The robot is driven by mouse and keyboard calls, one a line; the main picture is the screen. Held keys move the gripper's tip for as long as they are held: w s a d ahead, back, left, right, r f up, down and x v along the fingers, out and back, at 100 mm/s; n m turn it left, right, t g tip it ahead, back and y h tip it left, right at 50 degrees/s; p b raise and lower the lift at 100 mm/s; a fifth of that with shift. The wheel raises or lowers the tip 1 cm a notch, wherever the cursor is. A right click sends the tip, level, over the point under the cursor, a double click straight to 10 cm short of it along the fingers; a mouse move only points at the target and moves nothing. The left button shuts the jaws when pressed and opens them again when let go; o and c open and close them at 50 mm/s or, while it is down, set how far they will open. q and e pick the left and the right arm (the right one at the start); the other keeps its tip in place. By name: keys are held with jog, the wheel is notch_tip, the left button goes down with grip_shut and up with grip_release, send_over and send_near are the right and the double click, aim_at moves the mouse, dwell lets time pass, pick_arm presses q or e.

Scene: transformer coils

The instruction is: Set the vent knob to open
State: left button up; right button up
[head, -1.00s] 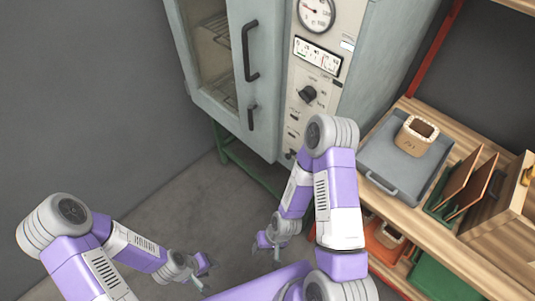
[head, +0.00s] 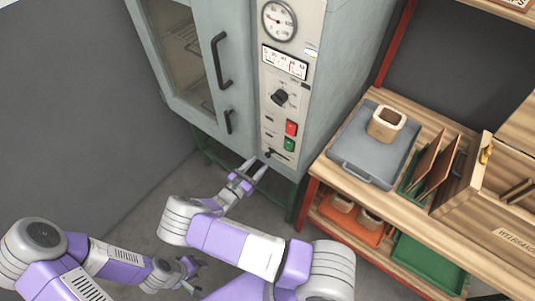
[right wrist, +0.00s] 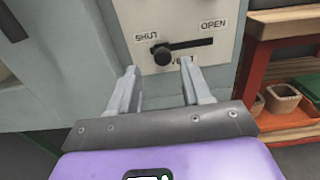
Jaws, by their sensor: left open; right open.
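The vent knob (right wrist: 161,55) is a round black knob on a dark horizontal slot low on the oven's control panel. It sits at the left end of the slot, below the label SHUT (right wrist: 147,37); the label OPEN (right wrist: 213,25) is above the right end. In the head view the vent knob (head: 268,153) is small, just above my right gripper (head: 254,168). In the right wrist view my right gripper (right wrist: 159,70) is open and empty, its fingertips either side of and just below the knob. My left gripper (head: 190,273) is open and empty, low over the floor.
The grey oven (head: 195,88) has a closed glazed door with black handles. Its panel carries a gauge (head: 279,20), a rotary dial (head: 279,97), a red button (head: 291,128) and a green button (head: 289,144). A wooden bench (head: 330,166) with a grey tray (head: 352,145) stands to the right.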

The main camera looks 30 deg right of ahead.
aim_at(267, 156)
jog(key=x, duration=0.6)
jog(key=shift+d+f+b, duration=0.1)
jog(key=shift+d+b, duration=0.2)
jog(key=shift+d, duration=0.15)
grip_shut()
